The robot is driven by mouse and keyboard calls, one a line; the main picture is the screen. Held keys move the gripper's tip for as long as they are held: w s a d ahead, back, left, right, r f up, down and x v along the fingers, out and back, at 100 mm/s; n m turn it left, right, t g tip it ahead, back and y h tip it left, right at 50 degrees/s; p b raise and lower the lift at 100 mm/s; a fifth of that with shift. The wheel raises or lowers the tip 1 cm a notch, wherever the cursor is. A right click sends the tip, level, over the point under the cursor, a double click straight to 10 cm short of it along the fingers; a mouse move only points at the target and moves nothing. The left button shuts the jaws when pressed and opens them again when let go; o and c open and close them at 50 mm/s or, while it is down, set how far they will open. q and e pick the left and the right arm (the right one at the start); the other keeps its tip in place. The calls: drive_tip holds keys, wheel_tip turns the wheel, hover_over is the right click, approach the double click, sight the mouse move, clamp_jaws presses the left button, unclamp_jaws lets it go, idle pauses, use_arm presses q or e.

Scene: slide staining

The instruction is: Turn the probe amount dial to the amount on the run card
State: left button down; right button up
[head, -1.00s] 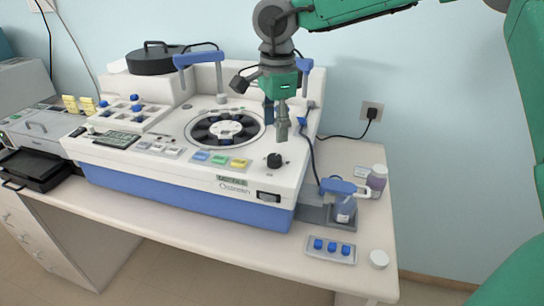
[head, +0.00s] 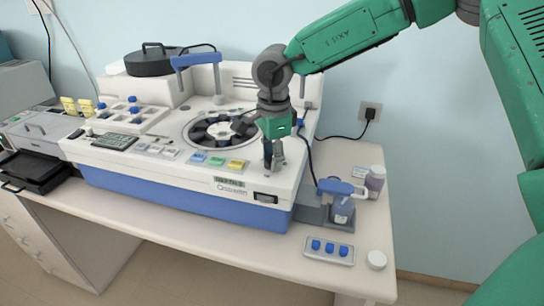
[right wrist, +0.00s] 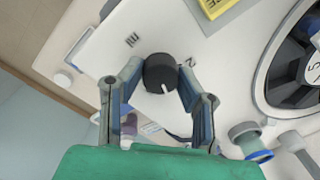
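The black dial (right wrist: 160,72) sits on the white top of the stainer (head: 128,165), at its front right corner. In the right wrist view its white pointer line faces the lower edge of the picture. Dark printed marks show on the panel beside it. My right gripper (head: 272,163) is down at the dial, which it hides in the head view. Its two fingers (right wrist: 160,70) stand spread, one on each side of the dial; firm contact does not show. My left gripper is not in view. No run card with a readable amount shows.
Blue, green and yellow buttons (head: 236,165) lie left of my right gripper. The round carousel (head: 212,131) is behind them. A pump bottle (head: 341,207), a lidded jar (head: 375,181) and a tray with blue caps (head: 328,250) stand on the table to the right.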

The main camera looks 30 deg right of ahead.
drive_tip(key=shift+r+p, duration=0.1)
drive_tip(key=shift+p, duration=0.2)
drive_tip(key=shift+m+p, duration=0.3)
drive_tip(key=shift+m, duration=0.1)
drive_tip(key=m+p, duration=0.2)
drive_tip(key=p, duration=0.1)
drive_tip(key=shift+r+m, duration=0.15)
drive_tip(key=shift+m, duration=0.25)
drive_tip(key=shift+m+p, duration=0.55)
drive_tip(key=shift+m, duration=0.25)
drive_tip(key=shift+w+m, duration=0.1)
drive_tip(key=shift+m, duration=1.4)
drive_tip(key=o, duration=1.1)
drive_tip(key=shift+o, duration=0.2)
drive_tip(key=shift+f, duration=0.25)
